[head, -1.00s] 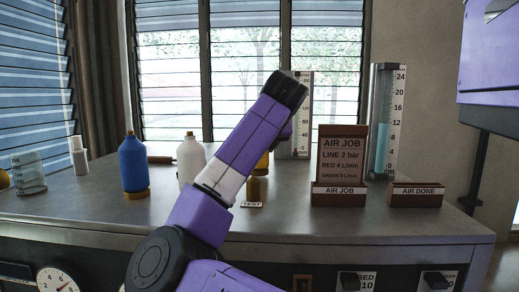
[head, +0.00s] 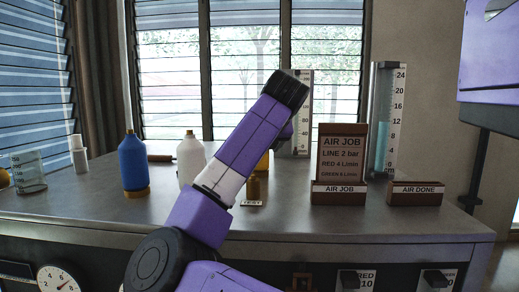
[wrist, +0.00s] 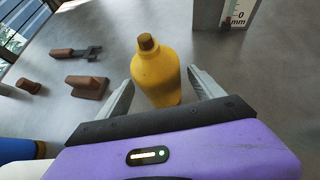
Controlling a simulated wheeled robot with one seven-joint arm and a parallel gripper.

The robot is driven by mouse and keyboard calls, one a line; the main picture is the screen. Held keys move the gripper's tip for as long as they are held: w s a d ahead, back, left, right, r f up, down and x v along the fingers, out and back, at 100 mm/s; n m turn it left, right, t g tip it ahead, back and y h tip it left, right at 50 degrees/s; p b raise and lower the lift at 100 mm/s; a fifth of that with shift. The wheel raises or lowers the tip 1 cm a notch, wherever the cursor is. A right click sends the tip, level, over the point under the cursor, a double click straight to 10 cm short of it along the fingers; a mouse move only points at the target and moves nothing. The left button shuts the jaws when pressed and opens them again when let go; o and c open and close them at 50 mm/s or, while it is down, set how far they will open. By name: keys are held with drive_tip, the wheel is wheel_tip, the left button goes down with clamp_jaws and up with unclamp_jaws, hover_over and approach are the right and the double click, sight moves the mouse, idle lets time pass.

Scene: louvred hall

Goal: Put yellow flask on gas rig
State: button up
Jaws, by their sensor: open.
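The yellow flask (wrist: 158,78) stands upright on the grey bench in the wrist view, with a brown cap on its narrow neck. My gripper (wrist: 160,88) is open, with one grey finger on each side of the flask's body. The flask is between the fingers; I cannot tell whether either touches it. In the head view my arm hides most of the flask, and only a yellow sliver (head: 263,162) shows beside the arm. The gas rig appears to be the bench with dials and valves along its front (head: 240,246); a small brass post stands by a TEST label (head: 252,203).
A blue flask (head: 133,164) and a white flask (head: 191,160) stand left of my arm. A glass beaker (head: 28,172) is at far left. The AIR JOB sign (head: 341,150), AIR DONE block (head: 415,193) and tall scaled tube (head: 385,118) stand right. Wooden pieces (wrist: 87,87) lie left of the gripper.

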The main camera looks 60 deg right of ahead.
drive_tip(key=b+v, duration=0.1)
drive_tip(key=v, duration=1)
drive_tip(key=shift+s+a, duration=0.1)
